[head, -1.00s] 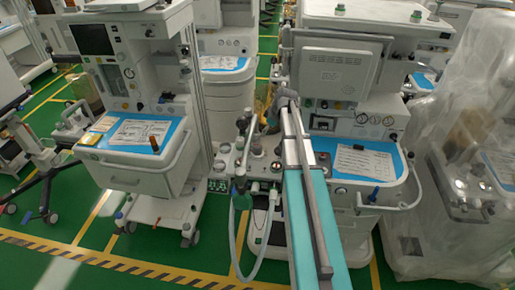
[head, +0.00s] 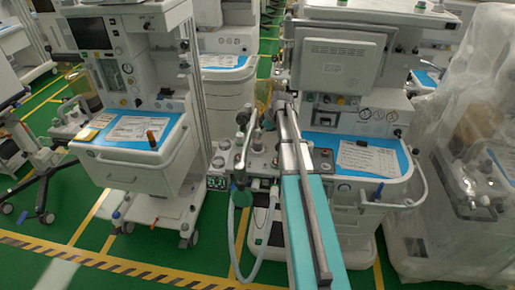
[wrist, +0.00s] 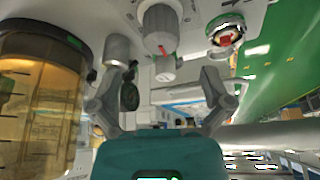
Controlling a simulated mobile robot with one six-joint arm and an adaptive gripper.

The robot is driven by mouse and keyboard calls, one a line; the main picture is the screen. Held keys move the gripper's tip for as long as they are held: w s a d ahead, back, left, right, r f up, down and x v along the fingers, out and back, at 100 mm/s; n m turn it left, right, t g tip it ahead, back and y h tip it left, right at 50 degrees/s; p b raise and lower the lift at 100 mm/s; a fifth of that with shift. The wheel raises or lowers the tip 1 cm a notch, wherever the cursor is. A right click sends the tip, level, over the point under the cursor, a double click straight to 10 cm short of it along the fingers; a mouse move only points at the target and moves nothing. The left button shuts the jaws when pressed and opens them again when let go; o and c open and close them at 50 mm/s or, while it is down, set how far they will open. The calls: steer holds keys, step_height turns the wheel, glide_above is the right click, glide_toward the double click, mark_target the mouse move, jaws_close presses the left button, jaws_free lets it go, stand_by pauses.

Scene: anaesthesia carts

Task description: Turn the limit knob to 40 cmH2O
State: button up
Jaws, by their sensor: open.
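A pale round knob (wrist: 160,27) with a red mark, which looks like the limit knob, is at the top middle of the wrist view. No scale or number is readable on it. My gripper (wrist: 172,88) is open and empty below it in that picture, its two grey fingers spread wide and apart from the knob. A small grey cylindrical part (wrist: 165,69) shows between the fingers. In the head view my arm reaches forward to the right cart's (head: 345,195) left side, and my gripper cannot be made out clearly there.
A clear amber-tinted canister (wrist: 40,100) stands close to the left finger. A grey knob (wrist: 117,48) and a round port with red inside (wrist: 226,32) flank the limit knob. A hose (head: 240,235) hangs below the cart. A left cart (head: 135,175) stands nearby.

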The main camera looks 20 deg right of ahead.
mark_target(257, 143)
steer(key=shift+b+x, duration=3.5)
steer(key=shift+x, duration=0.55)
steer(key=c, duration=1.1)
steer(key=shift+a, duration=0.15)
steer(key=shift+c, duration=0.2)
steer(key=shift+m, duration=0.3)
